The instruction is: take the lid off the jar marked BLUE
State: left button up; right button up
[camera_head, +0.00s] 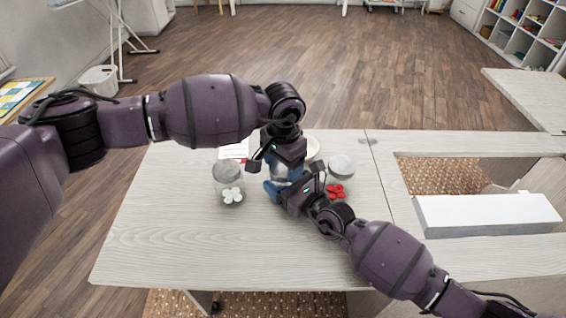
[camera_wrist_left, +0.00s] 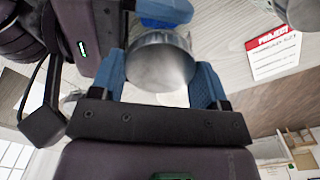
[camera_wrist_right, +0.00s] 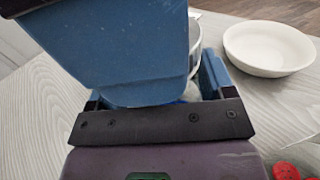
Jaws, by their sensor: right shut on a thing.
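The middle jar (camera_head: 281,173) stands on the table, mostly hidden by both grippers; I cannot read its marking. A little of it shows in the right wrist view (camera_wrist_right: 195,45), with something blue low between the fingers. Its round metal lid (camera_wrist_left: 160,63) shows in the left wrist view. My left gripper (camera_head: 272,163) is over the jar, its blue fingers apart on either side of the lid; it also shows in the left wrist view (camera_wrist_left: 160,80). My right gripper (camera_head: 283,185) is lower, shut on the jar's body from the front right.
A jar with white pieces (camera_head: 228,184) stands to the left, a jar with red pieces (camera_head: 340,175) to the right. A white bowl (camera_wrist_right: 268,46) and a printed card (camera_wrist_left: 274,53) lie behind. A white box (camera_head: 487,214) is at the right. The table's front left is clear.

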pick_arm(q)
jog(key=shift+c, duration=0.8)
jog(key=n, duration=1)
jog(key=shift+n, duration=0.3)
jog(key=n, duration=0.4)
jog(key=shift+r, duration=0.1)
jog(key=n, duration=1.4)
jog(key=shift+n, duration=0.3)
jog(key=n, duration=1.2)
jog(key=shift+n, duration=0.4)
jog(key=n, duration=0.5)
jog(key=shift+n, duration=0.3)
jog(key=n, duration=0.6)
jog(key=shift+r+n, duration=0.1)
jog(key=shift+n, duration=0.2)
jog(key=shift+r, duration=0.2)
